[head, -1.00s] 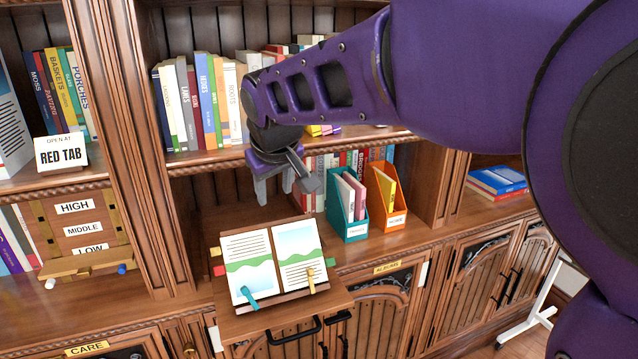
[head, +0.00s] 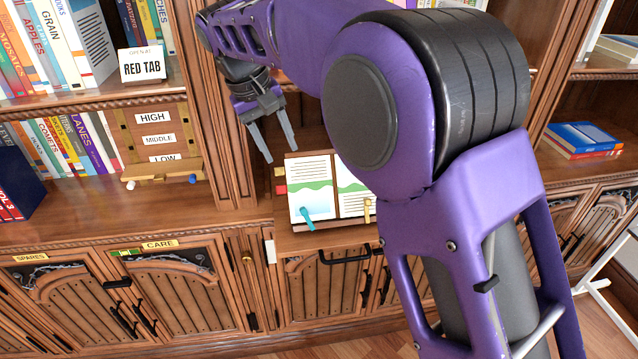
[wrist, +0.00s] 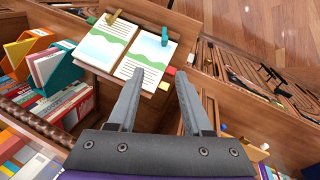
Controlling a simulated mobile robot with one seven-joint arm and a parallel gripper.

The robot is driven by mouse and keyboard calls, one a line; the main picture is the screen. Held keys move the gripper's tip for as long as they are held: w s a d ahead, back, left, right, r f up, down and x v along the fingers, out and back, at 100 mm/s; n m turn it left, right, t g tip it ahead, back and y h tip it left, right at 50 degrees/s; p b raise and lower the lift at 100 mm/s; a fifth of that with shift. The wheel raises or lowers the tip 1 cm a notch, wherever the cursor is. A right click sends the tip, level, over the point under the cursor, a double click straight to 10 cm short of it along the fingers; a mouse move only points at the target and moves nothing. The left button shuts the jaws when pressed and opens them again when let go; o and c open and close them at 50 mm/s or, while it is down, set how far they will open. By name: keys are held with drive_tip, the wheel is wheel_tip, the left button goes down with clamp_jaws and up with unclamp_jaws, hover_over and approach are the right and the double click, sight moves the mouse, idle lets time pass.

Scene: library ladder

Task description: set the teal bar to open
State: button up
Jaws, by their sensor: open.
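The teal bar (head: 306,217) is a small strip at the lower edge of the open book's left page in the head view. It also shows in the wrist view (wrist: 165,37), slanted over the page edge. The open book (head: 311,172) rests on a wooden stand, its right side hidden by my arm in the head view. A red tab (head: 280,189) and a yellow tab (head: 279,172) stick out at its left edge. My gripper (head: 281,157) is open and empty, pointing down near the book's upper left corner, apart from the bar.
A yellow bar (head: 367,210) lies on the right page. A card (head: 142,66) reads "OPEN AT RED TAB". A board labelled HIGH, MIDDLE, LOW (head: 155,127) stands left of a wooden post. Teal (wrist: 56,70) and orange (wrist: 25,52) file boxes stand beside the book in the wrist view.

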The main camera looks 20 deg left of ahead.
sight(302, 208)
drive_tip(key=shift+h, duration=0.3)
drive_tip(key=x, duration=0.5)
drive_tip(key=s+x, duration=0.1)
drive_tip(key=x, duration=0.5)
drive_tip(key=a+x, duration=0.1)
drive_tip(key=x, duration=0.5)
drive_tip(key=shift+s+d+f, duration=0.1)
drive_tip(key=shift+s+f, duration=0.15)
drive_tip(key=shift+f, duration=0.25)
clamp_jaws()
